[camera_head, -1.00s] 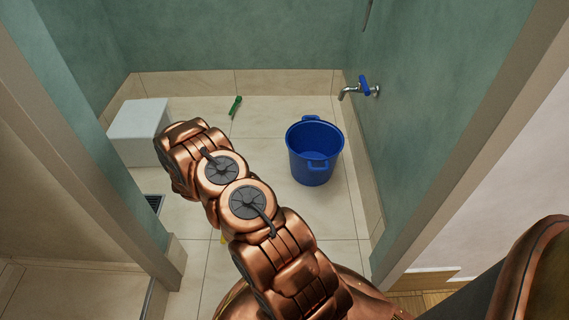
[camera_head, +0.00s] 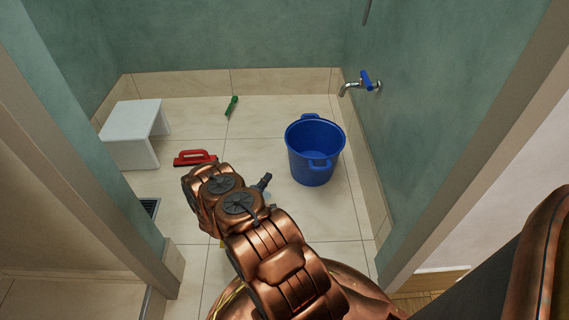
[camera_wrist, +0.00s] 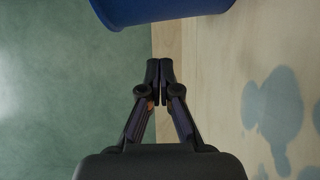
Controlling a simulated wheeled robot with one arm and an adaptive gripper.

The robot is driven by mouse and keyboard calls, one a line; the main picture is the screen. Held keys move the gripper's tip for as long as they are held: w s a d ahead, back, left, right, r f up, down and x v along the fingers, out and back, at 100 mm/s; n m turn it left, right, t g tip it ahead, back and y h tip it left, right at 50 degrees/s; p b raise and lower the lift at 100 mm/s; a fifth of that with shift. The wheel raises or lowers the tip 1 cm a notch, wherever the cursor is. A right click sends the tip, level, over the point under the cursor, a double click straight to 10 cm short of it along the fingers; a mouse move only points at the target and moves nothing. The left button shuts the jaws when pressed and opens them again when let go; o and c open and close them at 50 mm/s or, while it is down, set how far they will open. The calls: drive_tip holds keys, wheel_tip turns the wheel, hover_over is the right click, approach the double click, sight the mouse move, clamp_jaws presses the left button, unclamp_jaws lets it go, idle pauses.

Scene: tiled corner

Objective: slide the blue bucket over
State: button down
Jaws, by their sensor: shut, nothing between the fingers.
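The blue bucket (camera_head: 315,150) stands upright on the tiled floor, close to the right wall and below the tap. My gripper (camera_wrist: 160,64) is shut and empty, pointing toward the bucket, with a gap between the fingertips and the bucket. In the head view my arm covers the floor left of and nearer than the bucket, and only a small dark part of my gripper (camera_head: 265,182) shows beside it.
A tap with a blue handle (camera_head: 366,84) sticks out of the right wall. A white stool (camera_head: 132,120) stands at the left, with a red tool (camera_head: 195,158) near it. A green-handled tool (camera_head: 231,106) lies at the back.

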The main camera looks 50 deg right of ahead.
drive_tip(key=b, duration=0.4)
approach(290, 158)
drive_tip(key=w+d, duration=0.3)
drive_tip(key=w, duration=0.1)
drive_tip(key=shift+s+d+b, duration=0.45)
drive_tip(key=shift+s+d, duration=0.2)
drive_tip(key=shift+d, duration=0.2)
drive_tip(key=shift+s+d+b, duration=0.4)
drive_tip(key=shift+s+d, duration=0.2)
drive_tip(key=shift+d, duration=0.3)
drive_tip(key=shift+s+d+f+p, duration=0.15)
drive_tip(key=shift+d+p, duration=0.05)
drive_tip(key=shift+p, duration=0.5)
